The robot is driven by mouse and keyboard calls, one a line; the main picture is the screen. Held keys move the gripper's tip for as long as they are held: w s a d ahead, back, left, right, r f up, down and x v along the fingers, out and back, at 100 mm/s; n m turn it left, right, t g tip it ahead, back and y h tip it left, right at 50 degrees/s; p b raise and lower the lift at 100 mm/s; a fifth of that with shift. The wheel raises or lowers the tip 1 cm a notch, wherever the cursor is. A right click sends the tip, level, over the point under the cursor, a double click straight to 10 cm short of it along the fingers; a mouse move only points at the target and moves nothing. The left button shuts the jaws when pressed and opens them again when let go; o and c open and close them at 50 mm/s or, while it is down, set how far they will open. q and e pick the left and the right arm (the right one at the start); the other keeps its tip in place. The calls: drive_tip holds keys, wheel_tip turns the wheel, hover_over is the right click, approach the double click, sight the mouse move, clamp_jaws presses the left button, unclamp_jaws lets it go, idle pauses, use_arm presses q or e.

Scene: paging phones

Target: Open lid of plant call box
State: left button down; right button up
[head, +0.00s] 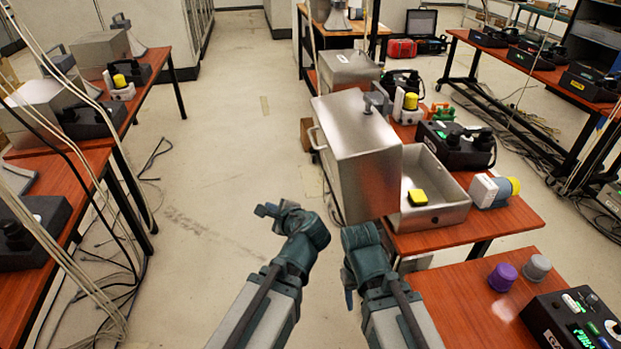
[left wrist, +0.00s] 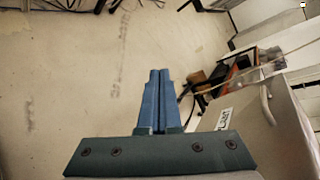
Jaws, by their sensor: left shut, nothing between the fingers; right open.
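The plant call box is a metal box; its shallow tray (head: 447,217) stands on the red-brown table, with a yellow button (head: 418,197) inside. Its deep metal lid (head: 350,150) stands raised and swung to the left of the tray, so the tray is uncovered. The lid's handle (head: 314,139) is on its left side and also shows in the left wrist view (left wrist: 268,106). My left gripper (head: 267,210) is shut and empty, left of and below the lid; its fingers show in the left wrist view (left wrist: 154,102). My right gripper (head: 357,236) is open, just below the lid's near edge, partly hidden.
A grey-and-yellow device (head: 492,190) and a black phone box (head: 455,145) stand by the tray. A purple knob (head: 502,277) and a grey knob (head: 536,268) sit on the nearer table (head: 450,290). The floor (head: 225,150) to the left is open, with cables near the left tables.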

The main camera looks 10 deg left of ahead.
use_arm(q)
drive_tip(key=w+d+m+t+h+b, duration=0.2)
drive_tip(key=m+t+b, duration=0.3)
drive_tip(key=m, duration=0.8)
drive_tip(key=w+d+m+t+h+b, duration=0.3)
drive_tip(key=w+d+m+t+b, duration=0.1)
drive_tip(key=m, duration=0.9)
drive_tip(key=shift+w+d+m+t+b, duration=0.35)
drive_tip(key=shift+w+t+b, duration=0.25)
drive_tip(key=shift+b, duration=0.4)
use_arm(e)
wheel_tip(320, 180, down, 14)
drive_tip(key=shift+r, duration=0.2)
use_arm(q)
drive_tip(key=shift+w, duration=0.1)
